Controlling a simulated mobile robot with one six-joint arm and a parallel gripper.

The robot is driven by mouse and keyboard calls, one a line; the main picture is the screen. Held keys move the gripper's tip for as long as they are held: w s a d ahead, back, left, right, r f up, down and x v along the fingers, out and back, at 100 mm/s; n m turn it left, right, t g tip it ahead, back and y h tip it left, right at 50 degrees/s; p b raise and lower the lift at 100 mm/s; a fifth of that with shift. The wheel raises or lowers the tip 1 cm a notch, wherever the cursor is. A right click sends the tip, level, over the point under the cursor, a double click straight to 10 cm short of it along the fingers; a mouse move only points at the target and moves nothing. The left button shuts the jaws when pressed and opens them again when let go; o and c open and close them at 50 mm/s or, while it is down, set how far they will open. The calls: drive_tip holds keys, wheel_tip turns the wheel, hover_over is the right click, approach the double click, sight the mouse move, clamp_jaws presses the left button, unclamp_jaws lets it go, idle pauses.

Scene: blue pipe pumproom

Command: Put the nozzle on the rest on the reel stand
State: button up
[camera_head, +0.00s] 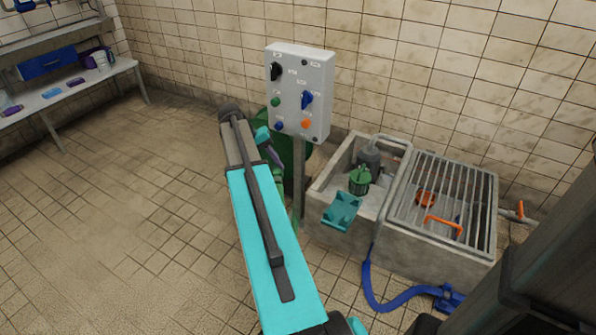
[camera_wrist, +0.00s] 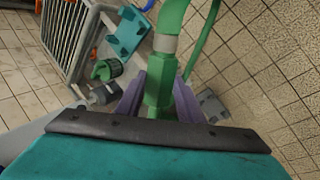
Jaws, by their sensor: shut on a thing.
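In the wrist view, the purple fingers of my gripper (camera_wrist: 160,98) are shut on a green nozzle (camera_wrist: 159,88). A pale collar and green hose (camera_wrist: 174,14) extend from it toward the top of the picture. In the head view, my arm hides most of the gripper and nozzle. A dark green rounded thing (camera_head: 297,160), perhaps the reel, stands behind the control panel's post and is partly hidden. I cannot make out the rest on the reel stand for certain. A teal bracket (camera_head: 341,212) sits at the basin's front edge; it also shows in the wrist view (camera_wrist: 127,32).
A grey control panel (camera_head: 300,92) with knobs stands on a post (camera_head: 298,182) close to my arm. A concrete basin (camera_head: 326,177) holds a green-topped pump (camera_head: 360,180), beside a barred grate (camera_head: 447,200). A blue hose (camera_head: 385,300) lies on the floor. The left floor is clear.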

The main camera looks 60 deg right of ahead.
drive_tip(key=w+a+r+n+t+h, duration=0.15)
drive_tip(key=w+a+r+n, duration=0.35)
drive_tip(key=a, duration=0.7)
drive_tip(key=w+a+r+n+t, duration=0.25)
drive_tip(key=w+a, duration=0.45)
drive_tip(key=a, duration=0.5)
drive_tip(key=w+a+r+n+t+h, duration=0.1)
drive_tip(key=w+a+r+n, duration=0.4)
drive_tip(key=a, duration=0.7)
drive_tip(key=a+r+n+t, duration=0.1)
drive_tip(key=a+r, duration=0.1)
drive_tip(key=a, duration=0.5)
drive_tip(key=a+r+n+t, duration=0.1)
drive_tip(key=a+r+n, duration=0.1)
drive_tip(key=a, duration=0.6)
drive_tip(key=shift+w+a+r+y, duration=0.25)
drive_tip(key=shift+w+r+y, duration=0.1)
drive_tip(key=shift+r, duration=0.1)
drive_tip(key=shift+n, duration=0.25)
